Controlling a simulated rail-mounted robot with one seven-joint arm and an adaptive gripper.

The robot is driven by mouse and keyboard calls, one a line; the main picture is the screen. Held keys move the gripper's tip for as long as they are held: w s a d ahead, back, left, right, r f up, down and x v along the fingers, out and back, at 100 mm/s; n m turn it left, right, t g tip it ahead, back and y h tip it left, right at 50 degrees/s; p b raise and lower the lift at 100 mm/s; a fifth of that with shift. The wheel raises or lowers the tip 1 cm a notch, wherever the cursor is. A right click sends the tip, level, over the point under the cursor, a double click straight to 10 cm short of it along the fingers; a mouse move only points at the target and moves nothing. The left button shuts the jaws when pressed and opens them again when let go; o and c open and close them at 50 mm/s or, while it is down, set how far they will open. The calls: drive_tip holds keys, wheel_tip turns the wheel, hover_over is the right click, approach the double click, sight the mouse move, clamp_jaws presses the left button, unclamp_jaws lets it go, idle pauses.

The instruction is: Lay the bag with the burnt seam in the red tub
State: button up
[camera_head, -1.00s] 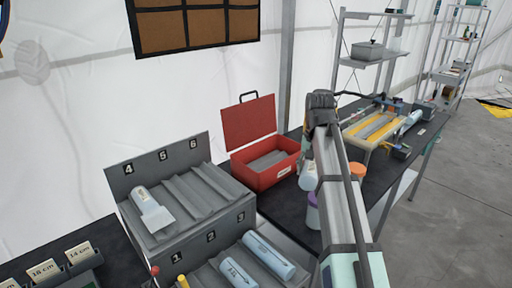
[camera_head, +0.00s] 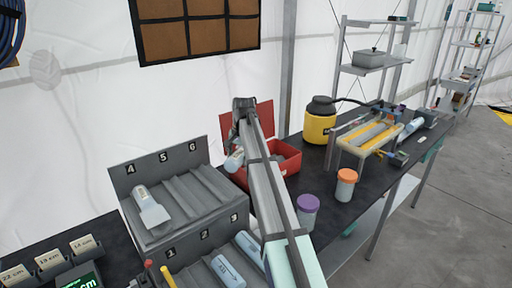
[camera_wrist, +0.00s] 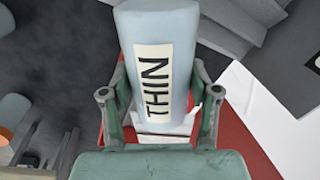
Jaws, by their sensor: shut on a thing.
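My gripper (camera_wrist: 162,98) is shut on a pale blue bag (camera_wrist: 158,20) with a label reading THIN. In the head view the bag (camera_head: 234,160) hangs tilted at the left side of the red tub (camera_head: 287,168), and my arm hides most of the gripper. The tub's lid (camera_head: 232,128) stands open at the back. My arm covers part of the tub's inside. In the wrist view, red surfaces (camera_wrist: 240,148) show behind the held bag. No burnt seam can be made out on it.
A grey numbered rack (camera_head: 190,225) stands left of the tub, with a bag (camera_head: 150,207) in slot 4 and more bags (camera_head: 228,271) in its front row. A purple-lidded jar (camera_head: 307,213), an orange-lidded jar (camera_head: 346,185) and a yellow-black canister (camera_head: 319,122) stand to the right.

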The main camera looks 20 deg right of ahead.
drive_tip(key=w+d+f+m+t+p, duration=0.1)
drive_tip(key=w+d+f+m, duration=0.4)
drive_tip(key=w+d, duration=0.6)
drive_tip(key=d+f+p, duration=0.1)
drive_tip(key=d, duration=0.2)
drive_tip(key=shift+w+t+p, duration=0.25)
drive_tip(key=shift+t+p, duration=0.05)
drive_tip(key=shift+p, duration=0.05)
drive_tip(key=shift+s+d+f+b+x, duration=0.1)
drive_tip(key=shift+s+b+x, duration=0.3)
drive_tip(key=shift+x, duration=1)
drive_tip(key=shift+s+d+f+b+x, duration=0.2)
drive_tip(key=shift+b+x, duration=0.35)
drive_tip(key=shift+x, duration=0.85)
drive_tip(key=shift+s+d+r+b+x, duration=0.1)
drive_tip(key=shift+s+b+x, duration=0.35)
drive_tip(key=shift+x, duration=0.9)
drive_tip(key=shift+f, duration=0.15)
drive_tip(key=o, duration=1.5)
drive_tip(key=v, duration=1.2)
